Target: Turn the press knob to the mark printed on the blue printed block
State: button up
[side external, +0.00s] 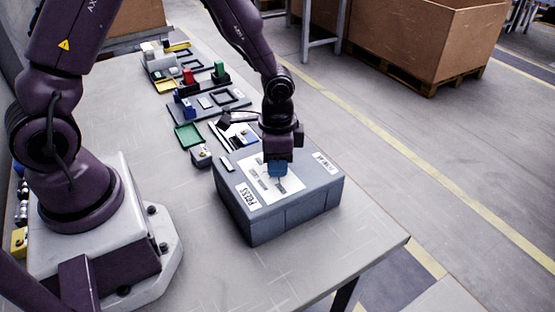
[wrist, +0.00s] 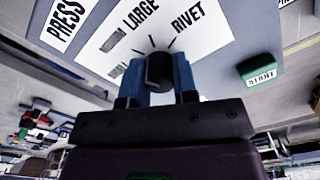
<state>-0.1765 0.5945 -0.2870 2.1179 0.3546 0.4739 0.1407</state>
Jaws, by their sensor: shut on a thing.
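The press knob (wrist: 160,72) is a dark round knob on a white panel (wrist: 206,66) of the grey press box (side external: 290,222). My gripper (wrist: 160,82) has blue fingers closed on both sides of the knob. In the side view my gripper (side external: 279,169) points down onto the panel and hides the knob. Short black tick marks fan out around the knob, near the printed words LARGE and RIVET. The knob's pointer direction cannot be made out. A blue block (side external: 189,112) stands in a tray farther back; I cannot tell whether it is the printed one.
A green START button (wrist: 260,71) sits right of the knob in the wrist view. A green tray (side external: 188,136) and a small grey block (side external: 201,156) lie behind the press. Fixtures with coloured parts line the table's far end. The table's near part (side external: 300,265) is clear.

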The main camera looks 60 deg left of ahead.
dwell(0.3)
jog(key=o, duration=0.9)
notch_tip(320, 180, up, 13)
jog(key=s+r+n+t, duration=0.2)
jog(key=s+r, duration=0.2)
jog(key=s+a+r+n+t, duration=0.1)
jog(key=s+r+n, duration=0.1)
jog(key=s+r, duration=0.2)
jog(key=s+a+r+n+t, duration=0.1)
jog(key=s+r+n+t, duration=0.1)
jog(key=s+r, duration=0.2)
jog(key=shift+s+a+r+t, duration=0.1)
jog(key=shift+s+a+t, duration=0.05)
jog(key=shift+s, duration=0.45)
jog(key=shift+s+a+r+t, duration=0.1)
jog(key=shift+s+t, duration=0.05)
jog(key=shift+s, duration=0.45)
